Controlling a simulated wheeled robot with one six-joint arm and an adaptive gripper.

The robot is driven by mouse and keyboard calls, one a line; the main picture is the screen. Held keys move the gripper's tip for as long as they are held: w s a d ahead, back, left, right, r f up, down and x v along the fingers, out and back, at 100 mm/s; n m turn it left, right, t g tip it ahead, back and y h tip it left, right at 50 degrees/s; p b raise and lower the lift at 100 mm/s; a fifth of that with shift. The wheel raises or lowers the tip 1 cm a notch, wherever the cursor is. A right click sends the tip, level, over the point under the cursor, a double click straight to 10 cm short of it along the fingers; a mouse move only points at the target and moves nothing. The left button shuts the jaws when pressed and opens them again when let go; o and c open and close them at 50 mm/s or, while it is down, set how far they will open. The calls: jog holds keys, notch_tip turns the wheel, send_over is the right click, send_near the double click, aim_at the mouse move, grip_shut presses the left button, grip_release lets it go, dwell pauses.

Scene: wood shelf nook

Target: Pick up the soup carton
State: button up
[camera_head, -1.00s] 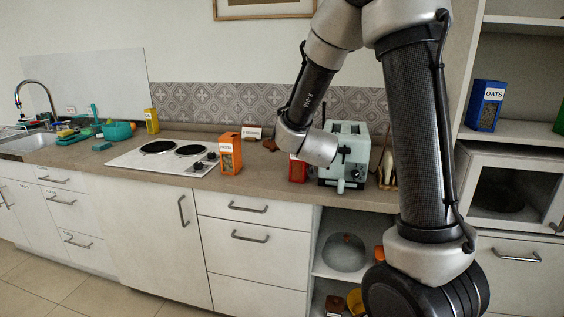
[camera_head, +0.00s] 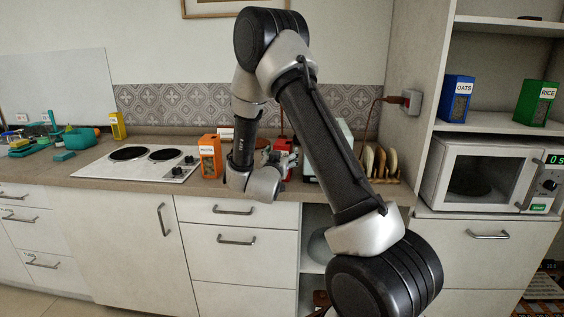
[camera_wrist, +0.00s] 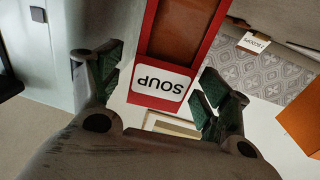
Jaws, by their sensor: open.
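The soup carton (camera_wrist: 178,40) is a red box with a white SOUP label, upside down in the wrist view. In the head view a small part of the red carton (camera_head: 283,144) shows on the counter, largely hidden by my arm and gripper. My gripper (camera_wrist: 160,70) is open, with one green-padded finger on each side of the carton in the wrist view. I cannot tell whether either finger touches it. In the head view my gripper (camera_head: 286,163) is at the carton, near the counter's front edge.
A pale toaster (camera_head: 309,166) stands just right of the carton, mostly behind my arm. An orange carton (camera_head: 210,158) and the hob (camera_head: 125,168) are to the left. A toast rack (camera_head: 381,163) is at right. Counter between orange carton and gripper is partly covered by my arm.

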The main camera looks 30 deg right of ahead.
jog(key=x, duration=0.4)
jog(key=shift+a+f, duration=0.1)
jog(key=shift+a, duration=0.05)
jog(key=c, duration=1.5)
